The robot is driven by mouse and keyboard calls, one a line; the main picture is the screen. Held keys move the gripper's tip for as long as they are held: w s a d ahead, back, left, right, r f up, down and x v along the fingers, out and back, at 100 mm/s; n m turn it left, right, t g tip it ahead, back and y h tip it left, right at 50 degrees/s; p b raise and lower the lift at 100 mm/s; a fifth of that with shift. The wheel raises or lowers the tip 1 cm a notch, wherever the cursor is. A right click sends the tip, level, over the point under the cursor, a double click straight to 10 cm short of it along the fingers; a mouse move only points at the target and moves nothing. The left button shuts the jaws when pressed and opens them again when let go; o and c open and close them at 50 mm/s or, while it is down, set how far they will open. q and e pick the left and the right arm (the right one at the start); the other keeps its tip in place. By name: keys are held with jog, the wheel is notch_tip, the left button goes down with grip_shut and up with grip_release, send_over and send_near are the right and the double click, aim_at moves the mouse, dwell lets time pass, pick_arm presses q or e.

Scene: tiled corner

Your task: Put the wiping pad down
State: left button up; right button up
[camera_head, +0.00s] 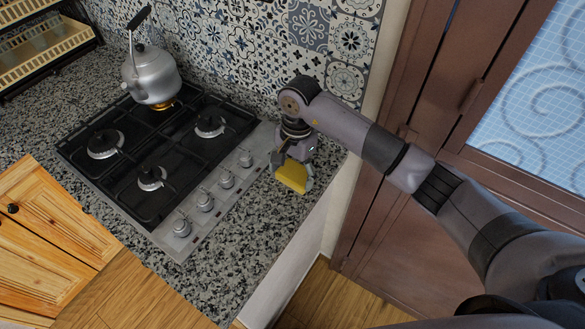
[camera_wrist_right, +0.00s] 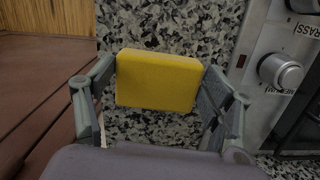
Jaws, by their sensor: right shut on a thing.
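The wiping pad (camera_head: 292,178) is a yellow block at the right end of the granite counter. It also shows in the right wrist view (camera_wrist_right: 157,80), where it sits between the two fingers. My right gripper (camera_head: 293,172) points down and is shut on the pad, just right of the stove's knob panel. The pad is over or on the speckled counter (camera_head: 235,225); I cannot tell whether its underside touches. My left gripper is not in view.
A gas stove (camera_head: 150,165) with several knobs (camera_head: 226,178) lies left of the pad. A silver kettle (camera_head: 150,75) stands on its back burner over a flame. A tiled wall (camera_head: 290,45) is behind. Bare counter surrounds the pad; the counter's right edge is close.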

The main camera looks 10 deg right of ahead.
aim_at(295, 172)
jog(key=shift+f, duration=0.1)
jog(key=o, duration=1.6)
jog(key=shift+r, duration=0.2)
jog(key=shift+w+r+b, duration=0.1)
jog(key=shift+r+b, duration=0.15)
jog(key=shift+b, duration=0.05)
jog(key=r+b, duration=0.1)
jog(key=r, duration=0.2)
jog(key=r+b, duration=0.1)
jog(key=r, duration=0.3)
jog(key=d+r+b, duration=0.1)
jog(key=r, duration=0.3)
jog(key=shift+w+r+b, duration=0.15)
jog(key=shift+w+b, duration=0.15)
